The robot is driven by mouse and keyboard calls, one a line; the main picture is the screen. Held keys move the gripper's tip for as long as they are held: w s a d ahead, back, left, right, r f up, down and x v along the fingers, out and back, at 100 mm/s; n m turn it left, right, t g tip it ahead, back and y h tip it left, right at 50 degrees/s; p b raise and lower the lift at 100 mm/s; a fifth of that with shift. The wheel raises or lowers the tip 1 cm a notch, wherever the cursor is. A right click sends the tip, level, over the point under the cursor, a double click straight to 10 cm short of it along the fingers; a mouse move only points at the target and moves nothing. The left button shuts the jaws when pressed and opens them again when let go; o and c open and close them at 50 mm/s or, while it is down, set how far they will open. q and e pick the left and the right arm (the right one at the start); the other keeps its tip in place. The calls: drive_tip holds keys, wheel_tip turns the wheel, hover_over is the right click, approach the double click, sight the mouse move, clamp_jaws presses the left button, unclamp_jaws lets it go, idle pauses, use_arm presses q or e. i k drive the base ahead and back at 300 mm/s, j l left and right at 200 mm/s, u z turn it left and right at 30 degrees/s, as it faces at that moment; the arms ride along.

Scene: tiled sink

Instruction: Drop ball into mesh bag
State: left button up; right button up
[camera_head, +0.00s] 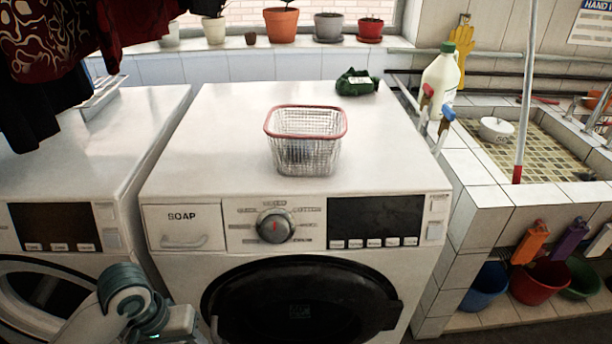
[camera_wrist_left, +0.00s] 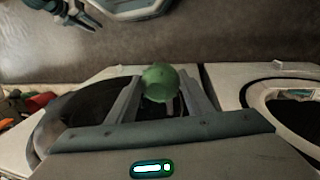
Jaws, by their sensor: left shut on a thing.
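A green ball (camera_wrist_left: 158,76) shows in the left wrist view between the two fingers of my left gripper (camera_wrist_left: 160,88), which is shut on it. In the head view my left arm comes in at the bottom left, low in front of the washing machines; the ball and fingers are not visible there. The mesh container (camera_head: 318,155), a see-through wire-like basket with a red rim, stands upright on the middle washing machine. Something dark bluish shows through its mesh. What seems to be my right gripper (camera_wrist_left: 86,20) is at the top left of the left wrist view, its jaw opening unclear.
The washing machine top (camera_head: 220,130) is clear around the basket. A dark green crumpled item (camera_head: 356,82) lies at its back. A white bottle (camera_head: 440,82) stands by the tiled sink (camera_head: 540,150). Dark clothes (camera_head: 45,65) hang at the upper left.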

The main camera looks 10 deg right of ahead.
sight(323, 173)
drive_tip(key=k+l, duration=0.1)
drive_tip(key=l, duration=1.15)
drive_tip(key=k+l, duration=0.15)
drive_tip(key=l, duration=0.5)
